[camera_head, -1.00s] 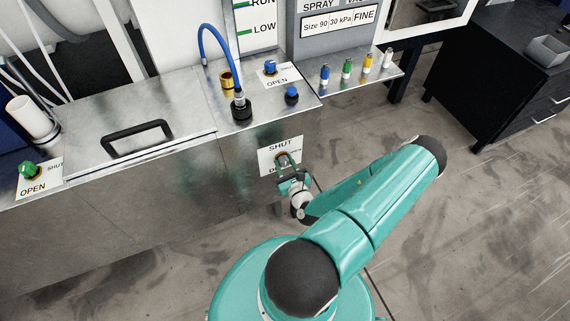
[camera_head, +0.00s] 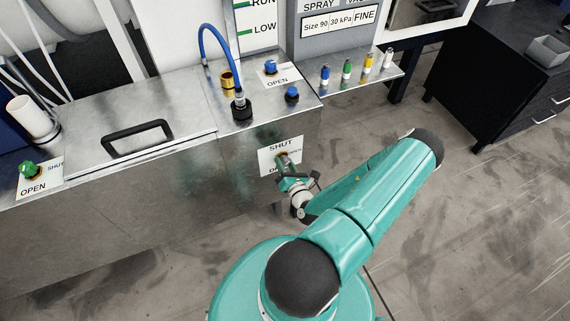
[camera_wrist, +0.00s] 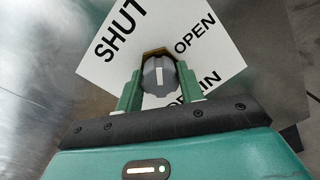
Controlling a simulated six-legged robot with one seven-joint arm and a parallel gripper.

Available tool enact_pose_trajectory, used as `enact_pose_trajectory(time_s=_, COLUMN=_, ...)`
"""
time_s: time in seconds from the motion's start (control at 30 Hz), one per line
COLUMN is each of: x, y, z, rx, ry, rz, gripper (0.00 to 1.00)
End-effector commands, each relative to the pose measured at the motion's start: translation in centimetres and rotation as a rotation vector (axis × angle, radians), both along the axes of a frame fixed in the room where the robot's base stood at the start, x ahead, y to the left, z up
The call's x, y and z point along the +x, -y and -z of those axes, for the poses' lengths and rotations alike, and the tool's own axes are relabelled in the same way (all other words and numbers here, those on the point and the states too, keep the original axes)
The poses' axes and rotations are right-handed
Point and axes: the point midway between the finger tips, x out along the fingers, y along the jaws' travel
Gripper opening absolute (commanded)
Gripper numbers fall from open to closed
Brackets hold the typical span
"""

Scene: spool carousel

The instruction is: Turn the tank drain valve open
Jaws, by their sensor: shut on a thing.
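The drain valve is a grey knob (camera_wrist: 158,75) with a white pointer line, on a brassy base in the tank's front wall. My gripper (camera_wrist: 157,88) is shut on the knob, one green finger on each side. In the head view my gripper (camera_head: 289,172) covers most of the knob. The white label (camera_head: 268,160) around it reads SHUT at the top, OPEN at the right and DRAIN below. In the wrist view the label looks tilted, and the pointer lies between SHUT and OPEN.
The metal tank (camera_head: 150,205) has a black-handled lid (camera_head: 138,138). A green valve (camera_head: 30,170) is at left; a blue valve (camera_head: 270,66), blue hose (camera_head: 207,40) and blue knob (camera_head: 292,94) are on top. Coloured nozzles (camera_head: 346,68) stand on a side shelf.

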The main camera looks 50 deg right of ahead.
Motion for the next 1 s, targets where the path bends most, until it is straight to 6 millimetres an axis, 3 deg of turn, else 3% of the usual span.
enact_pose_trajectory(time_s=0.6, x=-0.15, y=-0.04, z=0.0, rx=0.494, ry=0.291, rz=0.003, gripper=0.15)
enact_pose_trajectory(time_s=1.0, x=-0.14, y=-0.06, z=-0.05, rx=0.691, ry=0.409, rz=0.002, gripper=0.15)
